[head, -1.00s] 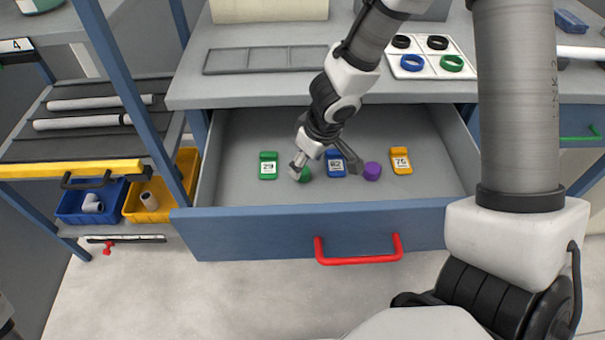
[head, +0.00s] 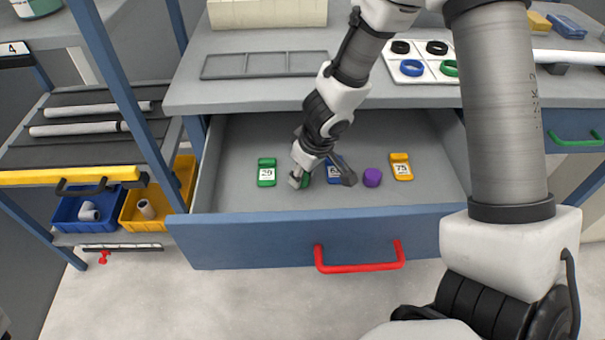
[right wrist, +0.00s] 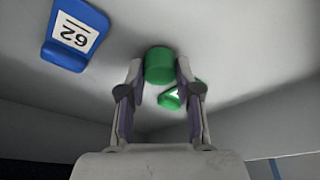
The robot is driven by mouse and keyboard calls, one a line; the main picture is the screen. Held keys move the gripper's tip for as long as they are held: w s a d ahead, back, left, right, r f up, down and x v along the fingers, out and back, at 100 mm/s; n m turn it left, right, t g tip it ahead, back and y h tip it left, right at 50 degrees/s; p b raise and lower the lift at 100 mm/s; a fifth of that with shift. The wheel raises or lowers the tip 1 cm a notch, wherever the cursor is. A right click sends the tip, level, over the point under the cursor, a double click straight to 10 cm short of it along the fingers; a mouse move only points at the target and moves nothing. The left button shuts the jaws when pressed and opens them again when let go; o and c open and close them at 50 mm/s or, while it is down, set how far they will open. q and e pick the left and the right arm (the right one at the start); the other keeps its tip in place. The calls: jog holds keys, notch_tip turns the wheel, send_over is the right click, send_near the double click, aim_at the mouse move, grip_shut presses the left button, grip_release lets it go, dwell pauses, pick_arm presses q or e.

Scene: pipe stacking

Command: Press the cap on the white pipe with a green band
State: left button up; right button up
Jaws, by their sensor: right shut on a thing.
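The green cap (head: 305,181) lies in the open drawer and is partly hidden by my right gripper (head: 320,177) in the head view. In the right wrist view the green cap (right wrist: 159,66) sits between the two fingertips of my right gripper (right wrist: 160,72), which are shut on it. A purple cap (head: 372,177) lies to its right in the drawer. White pipes (head: 75,129) lie on the left shelf, and another white pipe (head: 568,57) lies on the table at the right. I see no green band on them. My left gripper is out of view.
The drawer (head: 320,239) also holds a green tag (head: 267,172), a blue tag (head: 333,172) and an orange tag (head: 400,167). Its walls surround my right gripper. A white tray with rings (head: 424,78) and an empty grey tray (head: 262,65) lie on the table above.

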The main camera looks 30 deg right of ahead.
notch_tip(320, 180, up, 18)
jog(key=p, duration=1.5)
jog(key=shift+r, duration=0.25)
jog(key=w+a+f+m+p, duration=0.2)
jog(key=w+a+p, duration=0.2)
jog(key=a, duration=0.5)
jog(key=shift+w+a+f+m+h+p, duration=0.2)
jog(key=shift+a+f+m+h+p, duration=0.2)
jog(key=shift+p, duration=0.3)
